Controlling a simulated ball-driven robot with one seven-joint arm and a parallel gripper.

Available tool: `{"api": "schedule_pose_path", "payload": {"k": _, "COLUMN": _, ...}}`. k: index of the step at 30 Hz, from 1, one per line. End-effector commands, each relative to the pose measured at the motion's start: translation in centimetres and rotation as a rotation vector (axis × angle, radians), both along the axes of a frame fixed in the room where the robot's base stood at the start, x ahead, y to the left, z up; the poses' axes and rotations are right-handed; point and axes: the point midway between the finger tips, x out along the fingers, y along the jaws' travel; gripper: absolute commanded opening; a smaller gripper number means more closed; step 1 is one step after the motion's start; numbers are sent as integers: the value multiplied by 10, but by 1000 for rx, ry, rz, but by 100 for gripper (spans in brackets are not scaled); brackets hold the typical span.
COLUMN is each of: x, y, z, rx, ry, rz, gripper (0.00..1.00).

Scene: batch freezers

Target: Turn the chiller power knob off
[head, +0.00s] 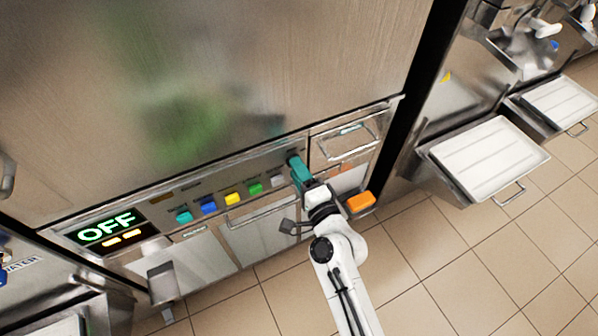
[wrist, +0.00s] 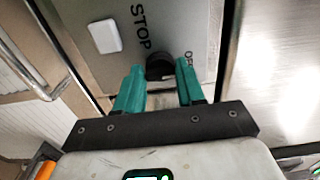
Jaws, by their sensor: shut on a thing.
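The black power knob (wrist: 159,66) sits on the steel chiller panel, with the word STOP beside it and a partly hidden label starting with O at its right. My gripper (wrist: 158,88) has teal fingers, one on each side of the knob's lower part, and is shut on it. In the head view my gripper (head: 297,166) reaches the right part of the control panel and hides the knob. The panel's display (head: 108,229) reads OFF in green letters.
Teal, blue, yellow and green buttons (head: 232,198) line the panel left of my gripper. An orange block (head: 360,202) is close to my wrist on the right. White trays (head: 488,158) stand farther right. The tiled floor (head: 470,260) in front is clear.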

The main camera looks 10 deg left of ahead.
Motion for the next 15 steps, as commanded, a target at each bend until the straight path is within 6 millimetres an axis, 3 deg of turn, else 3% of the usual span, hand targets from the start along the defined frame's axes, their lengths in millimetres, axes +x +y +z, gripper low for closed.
{"api": "schedule_pose_path", "payload": {"k": 3, "x": -1, "y": 0, "z": -2, "rx": -3, "ry": 1, "rz": 2, "gripper": 8}}
{"api": "schedule_pose_path", "payload": {"k": 4, "x": -1, "y": 0, "z": -2, "rx": -3, "ry": 1, "rz": 2, "gripper": 39}}
{"api": "schedule_pose_path", "payload": {"k": 12, "x": 0, "y": 0, "z": -1, "rx": -1, "ry": 2, "rz": 1, "gripper": 64}}
{"api": "schedule_pose_path", "payload": {"k": 15, "x": 0, "y": 0, "z": -1, "rx": -1, "ry": 1, "rz": 1, "gripper": 64}}
